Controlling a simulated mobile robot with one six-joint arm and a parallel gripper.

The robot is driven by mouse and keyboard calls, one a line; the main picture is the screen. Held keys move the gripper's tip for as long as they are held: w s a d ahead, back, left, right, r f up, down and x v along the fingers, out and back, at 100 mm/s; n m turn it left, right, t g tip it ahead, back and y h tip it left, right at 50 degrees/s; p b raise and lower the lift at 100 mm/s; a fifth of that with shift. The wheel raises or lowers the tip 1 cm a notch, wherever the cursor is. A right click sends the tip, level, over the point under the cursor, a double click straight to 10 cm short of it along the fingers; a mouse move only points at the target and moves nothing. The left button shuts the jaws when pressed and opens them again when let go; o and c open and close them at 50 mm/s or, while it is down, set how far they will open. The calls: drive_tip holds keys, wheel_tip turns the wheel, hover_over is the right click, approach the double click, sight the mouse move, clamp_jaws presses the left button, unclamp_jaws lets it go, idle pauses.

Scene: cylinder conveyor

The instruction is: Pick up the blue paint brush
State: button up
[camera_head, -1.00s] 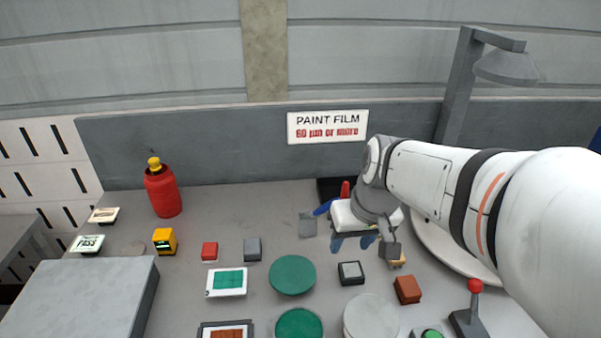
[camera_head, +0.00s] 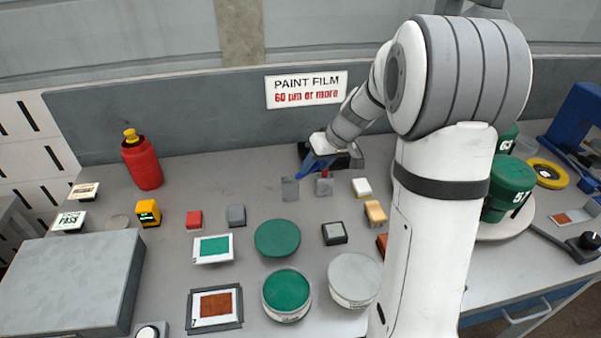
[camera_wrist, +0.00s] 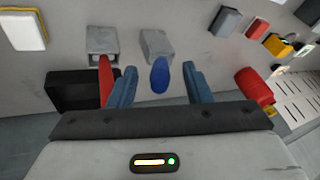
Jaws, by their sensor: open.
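The blue paint brush shows in the wrist view as a rounded blue handle (camera_wrist: 160,75) by a grey block (camera_wrist: 157,44). In the head view its grey block (camera_head: 290,189) lies near the back of the table. My gripper (camera_wrist: 161,86) is open, with one blue finger on each side of the blue handle; neither finger visibly grips it. A red brush handle (camera_wrist: 104,78) by a second grey block (camera_wrist: 103,40) is close beside the left finger. In the head view my gripper (camera_head: 308,164) is low near the back wall and partly hidden by its own body.
A dark open box (camera_head: 350,157) stands behind the brushes, close to the gripper. A red bottle (camera_head: 142,164) is at the back left. Green discs (camera_head: 277,238), small blocks and sample cards fill the front. A green can (camera_head: 508,188) stands at the right.

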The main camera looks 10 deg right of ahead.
sight(311, 171)
drive_tip(key=x, duration=0.3)
drive_tip(key=shift+f, duration=0.15)
drive_tip(key=shift+c, duration=0.3)
clamp_jaws()
